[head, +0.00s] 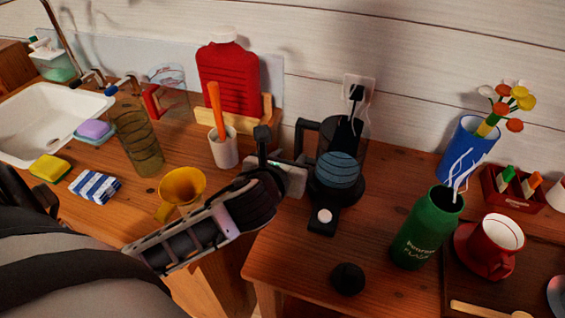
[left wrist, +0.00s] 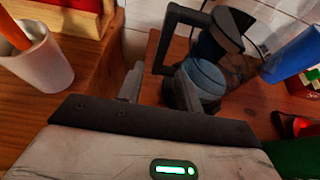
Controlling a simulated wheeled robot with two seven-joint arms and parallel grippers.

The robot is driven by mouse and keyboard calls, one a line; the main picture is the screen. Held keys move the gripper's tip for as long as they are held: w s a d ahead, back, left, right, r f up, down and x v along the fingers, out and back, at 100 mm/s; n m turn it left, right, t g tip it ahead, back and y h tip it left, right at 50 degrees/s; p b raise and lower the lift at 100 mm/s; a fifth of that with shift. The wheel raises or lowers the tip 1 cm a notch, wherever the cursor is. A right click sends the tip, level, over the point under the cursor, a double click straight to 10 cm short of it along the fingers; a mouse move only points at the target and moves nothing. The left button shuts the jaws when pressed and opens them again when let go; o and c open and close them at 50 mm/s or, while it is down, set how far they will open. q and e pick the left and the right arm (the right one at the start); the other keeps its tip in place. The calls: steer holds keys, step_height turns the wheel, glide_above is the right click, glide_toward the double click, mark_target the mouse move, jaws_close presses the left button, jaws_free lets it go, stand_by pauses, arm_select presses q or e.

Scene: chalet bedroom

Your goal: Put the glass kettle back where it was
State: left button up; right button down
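The glass kettle (head: 338,170) has a black lid and handle and a bluish lower part. It appears upright on its black base (head: 323,220), below a wall socket. It also shows in the left wrist view (left wrist: 205,78), with its handle (left wrist: 165,40) towards my gripper. My left gripper (head: 277,160) is just left of the kettle, close to the handle. In the left wrist view its two fingers (left wrist: 158,87) are apart with nothing clearly held between them. Whether a finger touches the handle is unclear. My right gripper is not in view.
A green flask (head: 425,230), a red mug (head: 490,245) and a blue vase (head: 468,148) stand to the right. A black cap (head: 347,279) lies in front. A white cup (head: 224,150) with an orange-handled tool and a yellow mug (head: 181,190) are left of the gripper.

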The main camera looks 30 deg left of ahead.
arm_select(q)
steer(key=v, duration=0.4)
steer(key=shift+s+d+r, duration=0.1)
steer(key=shift+s, duration=0.1)
stand_by(0.3)
